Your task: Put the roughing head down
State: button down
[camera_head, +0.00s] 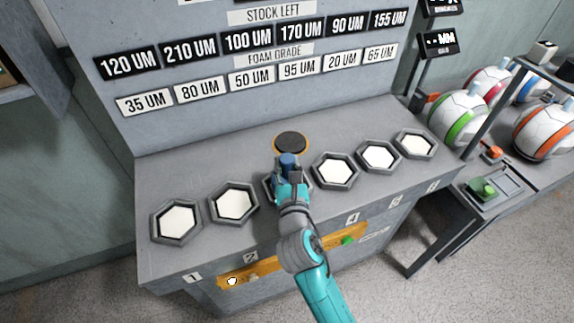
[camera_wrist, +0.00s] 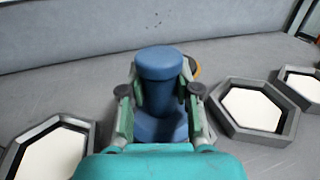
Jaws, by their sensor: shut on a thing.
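The roughing head, a blue piece with a round cylindrical top (camera_wrist: 160,64) and a wider lower part, is held upright in my gripper (camera_wrist: 159,98). The two fingers press on its left and right sides. In the head view the blue top (camera_head: 287,159) shows at the end of my gripper (camera_head: 289,175), over the third hexagonal frame (camera_head: 268,187) from the left, which my arm mostly covers. A dark round pad with an orange rim (camera_head: 291,142) lies on the bench just behind the head. I cannot tell whether the head's underside touches anything.
Several hexagonal frames with white faces line the grey bench (camera_head: 200,167), such as one on the left (camera_head: 234,204) and one on the right (camera_head: 335,171). A labelled back panel (camera_head: 250,90) rises behind. Striped balls (camera_head: 458,120) stand at the right.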

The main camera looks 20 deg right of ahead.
jog(key=shift+f, duration=0.1)
dwell(0.3)
jog(key=c, duration=0.8)
grip_release()
jog(key=shift+f, duration=0.1)
jog(key=v, duration=1.2)
